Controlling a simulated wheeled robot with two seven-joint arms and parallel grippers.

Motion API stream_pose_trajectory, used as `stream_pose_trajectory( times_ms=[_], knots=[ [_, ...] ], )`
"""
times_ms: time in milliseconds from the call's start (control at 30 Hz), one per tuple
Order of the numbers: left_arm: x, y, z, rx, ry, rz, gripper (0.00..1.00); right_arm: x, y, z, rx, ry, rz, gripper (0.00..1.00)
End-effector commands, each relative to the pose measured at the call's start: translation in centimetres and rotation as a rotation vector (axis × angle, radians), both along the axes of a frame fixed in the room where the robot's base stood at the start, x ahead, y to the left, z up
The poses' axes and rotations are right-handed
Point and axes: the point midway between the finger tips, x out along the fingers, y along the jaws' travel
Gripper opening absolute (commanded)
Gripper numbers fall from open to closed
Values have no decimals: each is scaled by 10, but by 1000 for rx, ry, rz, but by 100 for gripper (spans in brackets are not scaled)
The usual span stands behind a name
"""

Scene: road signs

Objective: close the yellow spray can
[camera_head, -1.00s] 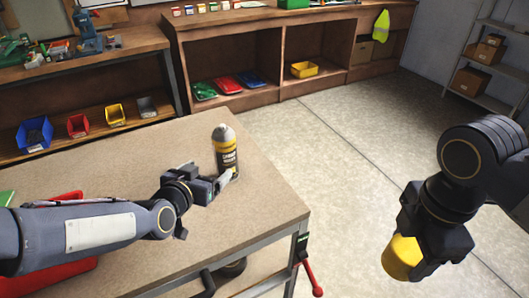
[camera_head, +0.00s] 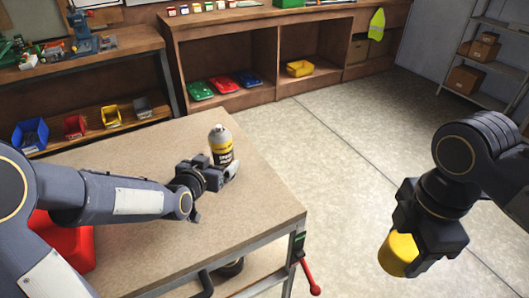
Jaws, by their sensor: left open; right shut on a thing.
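The spray can (camera_head: 221,146) stands upright on the table (camera_head: 265,205), near its far edge. It has a grey top and a black label with yellow markings, and no cap shows on it. My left gripper (camera_head: 229,173) is open at the near side of the can, with its fingers low beside the can's base. The fingers partly hide the base, and I cannot tell whether they touch it. My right gripper (camera_head: 413,256) is shut on a yellow cap (camera_head: 398,254) and holds it over the floor, right of the table.
A red container (camera_head: 65,243) sits at the left of the table, partly behind my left arm. A red-handled clamp (camera_head: 310,280) hangs at the table's right corner. Shelves with bins (camera_head: 30,134) stand behind. The table's front right area is clear.

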Motion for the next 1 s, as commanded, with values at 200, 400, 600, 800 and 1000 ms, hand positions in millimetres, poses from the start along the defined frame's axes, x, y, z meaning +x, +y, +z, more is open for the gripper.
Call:
stream_pose_trajectory(
  times_ms=[200,400,600,800,1000],
  knots=[
    [6,-2,-2,1,3,0,85,0,0,4,0,0,0,37],
    [31,-7,-14,1,5,0,85,0,0,15,0,0,0,37],
    [46,-10,-20,0,1,0,85,0,0,18,0,0,0,37],
    [47,-10,-21,0,0,0,85,0,0,17,0,0,0,37],
    [46,-10,-21,0,1,0,76,0,0,17,0,0,0,37]
  ],
)
